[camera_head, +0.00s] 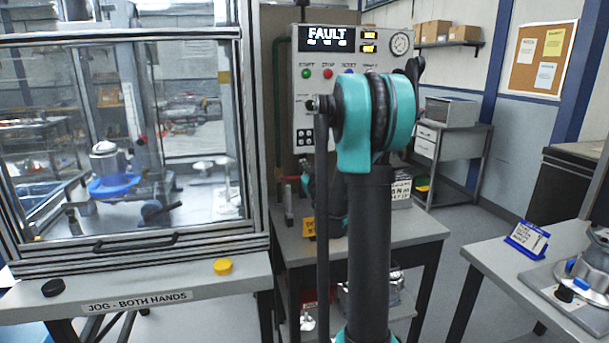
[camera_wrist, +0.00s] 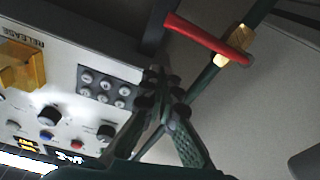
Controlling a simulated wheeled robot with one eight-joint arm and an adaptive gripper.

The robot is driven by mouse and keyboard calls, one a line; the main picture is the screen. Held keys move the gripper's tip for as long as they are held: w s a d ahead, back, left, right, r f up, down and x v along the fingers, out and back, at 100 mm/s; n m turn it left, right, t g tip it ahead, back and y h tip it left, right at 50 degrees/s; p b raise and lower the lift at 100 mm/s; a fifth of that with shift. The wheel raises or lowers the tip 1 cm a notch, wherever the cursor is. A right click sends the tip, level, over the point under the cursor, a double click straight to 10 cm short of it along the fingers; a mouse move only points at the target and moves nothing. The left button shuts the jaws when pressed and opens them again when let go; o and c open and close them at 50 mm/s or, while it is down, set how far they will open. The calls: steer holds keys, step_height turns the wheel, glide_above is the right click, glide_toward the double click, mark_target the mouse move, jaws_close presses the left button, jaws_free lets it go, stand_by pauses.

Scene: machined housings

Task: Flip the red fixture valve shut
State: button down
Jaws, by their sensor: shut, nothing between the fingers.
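The red valve lever (camera_wrist: 205,38) shows at the upper right of the wrist view. It lies at a steep angle across the dark green pipe (camera_wrist: 200,83), not along it. The brass valve body (camera_wrist: 235,57) sits on the pipe by one end of the lever. My gripper (camera_wrist: 161,85) is shut and empty. Its fingertips are beside the pipe, below and left of the lever in the picture, and look apart from it.
The control panel (camera_head: 312,70) reads FAULT and carries buttons and knobs. A yellow block (camera_wrist: 22,68) and a keypad (camera_wrist: 107,86) are on the panel in the wrist view. A glazed machine enclosure (camera_head: 130,110) stands left; a bench (camera_head: 480,250) stands right.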

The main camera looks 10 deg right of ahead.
steer(key=shift+a+r, duration=0.1)
steer(key=shift+r, duration=2.9)
